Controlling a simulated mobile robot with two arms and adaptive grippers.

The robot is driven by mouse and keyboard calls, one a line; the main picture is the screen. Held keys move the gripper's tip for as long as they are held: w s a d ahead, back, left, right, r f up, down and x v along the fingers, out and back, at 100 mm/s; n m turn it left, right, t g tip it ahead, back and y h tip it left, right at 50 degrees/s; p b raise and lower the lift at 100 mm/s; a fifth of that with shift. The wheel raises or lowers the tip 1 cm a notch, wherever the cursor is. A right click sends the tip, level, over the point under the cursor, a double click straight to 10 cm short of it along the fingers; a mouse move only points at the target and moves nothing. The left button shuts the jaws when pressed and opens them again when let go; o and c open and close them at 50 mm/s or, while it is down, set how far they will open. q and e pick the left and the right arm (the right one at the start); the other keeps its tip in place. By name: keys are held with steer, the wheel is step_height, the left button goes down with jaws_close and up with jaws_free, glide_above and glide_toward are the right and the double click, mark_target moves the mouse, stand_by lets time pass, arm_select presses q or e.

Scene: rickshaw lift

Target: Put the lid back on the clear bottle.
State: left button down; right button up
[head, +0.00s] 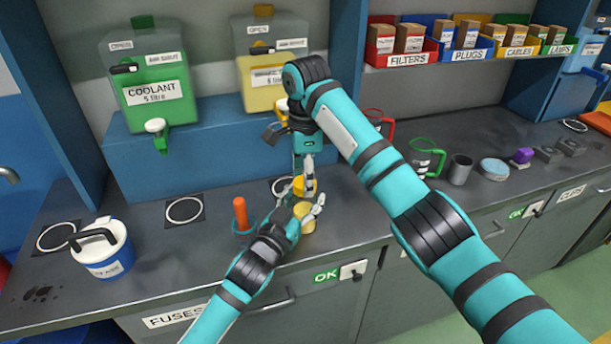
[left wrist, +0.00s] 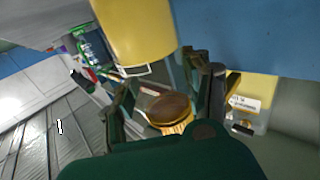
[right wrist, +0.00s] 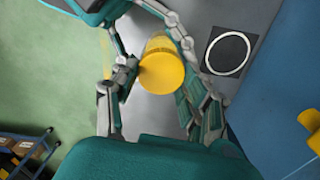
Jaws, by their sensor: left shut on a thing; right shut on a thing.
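My left gripper (head: 301,206) comes in low from the left and is shut on the bottle (head: 303,222), which shows pale yellow. My right gripper (head: 305,176) points down from above, shut on the yellow lid (head: 304,187). The lid is right by the bottle, slightly behind and above it in the head view. In the right wrist view a round yellow face (right wrist: 161,73) sits between the fingers. In the left wrist view a ribbed gold piece (left wrist: 178,128) shows between the fingers. The fingers partly hide the bottle and lid, and I cannot tell whether they touch.
An orange-handled tool stands in a small cup (head: 243,229) left of the grippers. A white-and-blue canister (head: 103,252) stands farther left. Behind are a blue ledge (head: 190,150), a green coolant tank (head: 155,90) and a yellow tank (head: 262,92). Jugs and a grey cup (head: 460,170) are right.

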steer(key=m, duration=0.4)
steer(key=shift+m, duration=0.4)
steer(key=m, duration=0.5)
steer(key=shift+s, duration=0.1)
steer(key=o, duration=0.7)
steer(key=shift+o, duration=0.2)
steer(key=shift+r, duration=2.25)
steer(key=shift+c, duration=0.3)
